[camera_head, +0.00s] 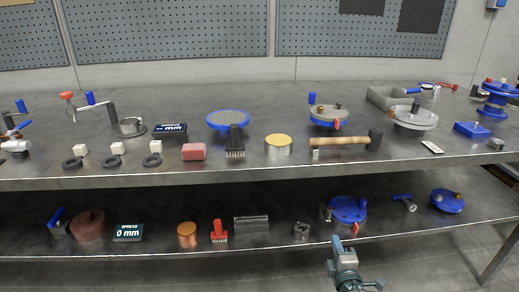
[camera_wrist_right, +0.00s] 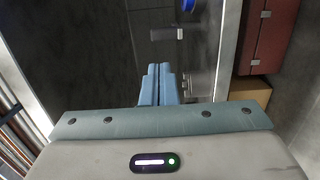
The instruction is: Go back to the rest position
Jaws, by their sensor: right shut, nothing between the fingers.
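My right gripper (camera_head: 338,243) shows at the bottom of the head view, a little right of the middle, in front of the lower shelf's edge. In the right wrist view its two blue-grey fingers (camera_wrist_right: 160,84) are together with nothing between them. The gripper appears apart from the objects on the shelf. My left gripper is in neither view.
A metal bench top (camera_head: 300,97) holds a hammer (camera_head: 340,141), a brush (camera_head: 235,143), a red block (camera_head: 193,152) and several blue-handled parts. The lower shelf (camera_head: 275,203) bears a blue flange (camera_head: 348,209) and a display (camera_head: 128,232). A red case (camera_wrist_right: 268,38) shows in the wrist view.

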